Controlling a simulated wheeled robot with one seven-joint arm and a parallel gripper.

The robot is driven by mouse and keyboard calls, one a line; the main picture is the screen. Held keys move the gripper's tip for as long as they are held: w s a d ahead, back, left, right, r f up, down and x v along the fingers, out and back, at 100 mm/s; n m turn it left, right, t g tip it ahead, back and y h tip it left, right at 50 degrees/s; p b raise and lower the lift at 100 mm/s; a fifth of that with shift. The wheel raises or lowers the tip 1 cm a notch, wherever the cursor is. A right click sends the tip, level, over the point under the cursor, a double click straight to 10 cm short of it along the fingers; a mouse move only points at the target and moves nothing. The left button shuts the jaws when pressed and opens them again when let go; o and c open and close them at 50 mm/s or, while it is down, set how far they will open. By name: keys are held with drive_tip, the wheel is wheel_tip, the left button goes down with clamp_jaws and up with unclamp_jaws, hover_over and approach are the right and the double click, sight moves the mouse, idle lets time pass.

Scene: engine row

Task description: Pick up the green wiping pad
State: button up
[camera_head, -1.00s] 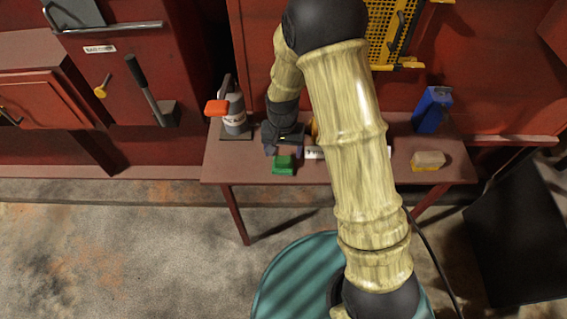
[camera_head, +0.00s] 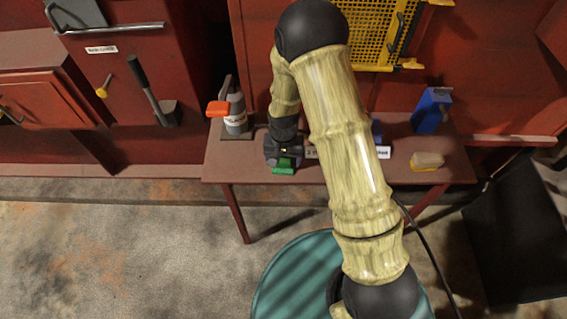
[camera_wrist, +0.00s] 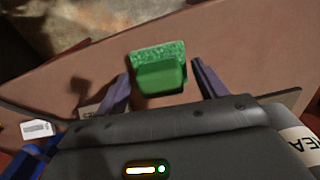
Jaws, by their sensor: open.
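The green wiping pad (camera_head: 284,169) lies on the reddish-brown table (camera_head: 229,166) near its front edge. It also shows in the wrist view (camera_wrist: 159,72), with a smooth block on a rougher green base. My gripper (camera_head: 285,162) is directly over the pad and partly covers it in the head view. In the wrist view my gripper (camera_wrist: 162,82) has its two fingers apart, one on each side of the pad. The fingers are not closed on it, and I cannot tell exactly how far above the table they are.
A grey bottle with a red-orange top (camera_head: 234,113) stands at the table's left end. A blue container (camera_head: 432,110) and a beige-and-yellow block (camera_head: 427,160) are at the right. White label plates stand mid-table, partly hidden by my arm. A black box (camera_head: 517,240) is right of the table.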

sight(283, 159)
drive_tip(key=c, duration=0.7)
drive_tip(key=shift+r, duration=0.1)
wheel_tip(283, 159, up, 10)
drive_tip(key=shift+f+b, duration=0.1)
drive_tip(key=shift+b, duration=0.4)
drive_tip(key=shift+o, duration=0.9)
drive_tip(key=shift+c, duration=0.5)
